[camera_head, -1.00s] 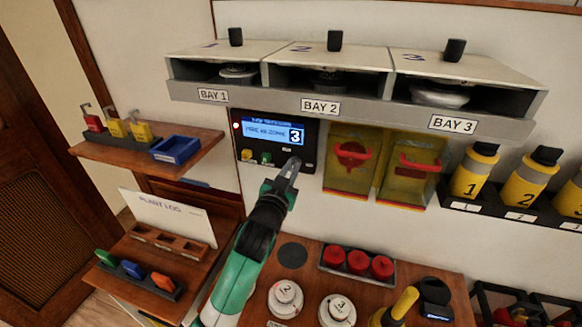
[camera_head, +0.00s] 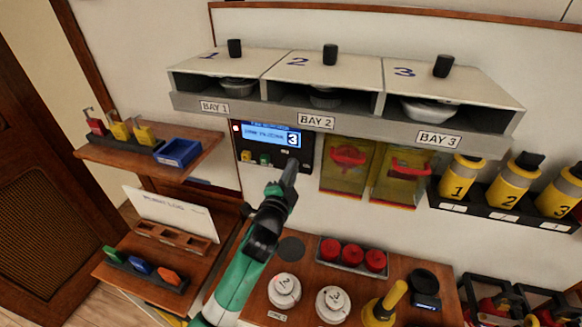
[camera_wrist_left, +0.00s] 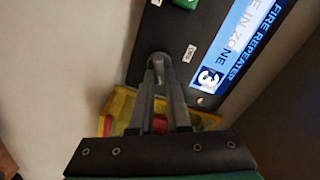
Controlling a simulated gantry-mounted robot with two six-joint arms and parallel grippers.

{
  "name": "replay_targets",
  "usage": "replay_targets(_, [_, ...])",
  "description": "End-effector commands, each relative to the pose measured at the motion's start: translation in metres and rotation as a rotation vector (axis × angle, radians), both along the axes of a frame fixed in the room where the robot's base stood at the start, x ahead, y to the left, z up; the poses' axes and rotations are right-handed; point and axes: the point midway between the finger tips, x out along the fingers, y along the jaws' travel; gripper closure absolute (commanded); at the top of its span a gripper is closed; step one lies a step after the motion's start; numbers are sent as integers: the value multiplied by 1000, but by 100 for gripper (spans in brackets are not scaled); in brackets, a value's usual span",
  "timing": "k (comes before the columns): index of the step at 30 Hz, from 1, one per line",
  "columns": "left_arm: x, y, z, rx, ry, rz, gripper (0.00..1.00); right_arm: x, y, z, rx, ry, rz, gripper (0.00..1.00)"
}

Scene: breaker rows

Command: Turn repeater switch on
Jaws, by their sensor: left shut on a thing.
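The fire repeater panel (camera_head: 240,147) is a black box on the wall under the bays, with a lit blue screen (camera_head: 262,134) showing a zone message and a 3. In the left wrist view the panel (camera_wrist_left: 150,40) fills the upper middle. My left gripper (camera_head: 291,166) is at the panel's lower right. In the left wrist view its fingers (camera_wrist_left: 160,65) are shut on a small grey knob-like part, seemingly the repeater switch, mostly hidden between the fingertips. The switch's position cannot be read. My right gripper is not in view.
Bay boxes (camera_head: 330,72) overhang the panel. Yellow covers with red handles (camera_head: 347,170) hang just right of it. A left shelf holds a blue tray (camera_head: 178,153). Below are a table with detectors (camera_head: 284,291) and red caps (camera_head: 352,254).

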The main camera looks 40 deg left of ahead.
Motion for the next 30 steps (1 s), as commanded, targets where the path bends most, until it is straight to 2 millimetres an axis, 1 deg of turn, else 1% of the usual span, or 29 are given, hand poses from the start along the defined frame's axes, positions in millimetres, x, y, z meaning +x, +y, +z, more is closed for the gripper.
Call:
replay_targets(1, [0, -1, 1, 36, 19, -1, 100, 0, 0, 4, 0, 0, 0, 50])
replay_targets(4, [0, -1, 0, 117, 56, 0, 100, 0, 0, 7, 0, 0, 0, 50])
replay_targets(9, [0, -1, -2, 237, 113, 0, 100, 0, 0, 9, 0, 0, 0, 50])
replay_targets(15, [1, -1, -3, 339, 160, -1, 100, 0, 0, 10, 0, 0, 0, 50])
replay_targets(22, [0, -1, -4, 400, 188, -1, 100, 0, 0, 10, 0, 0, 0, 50])
replay_targets(30, [0, -1, -4, 414, 195, 0, 100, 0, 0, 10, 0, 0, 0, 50])
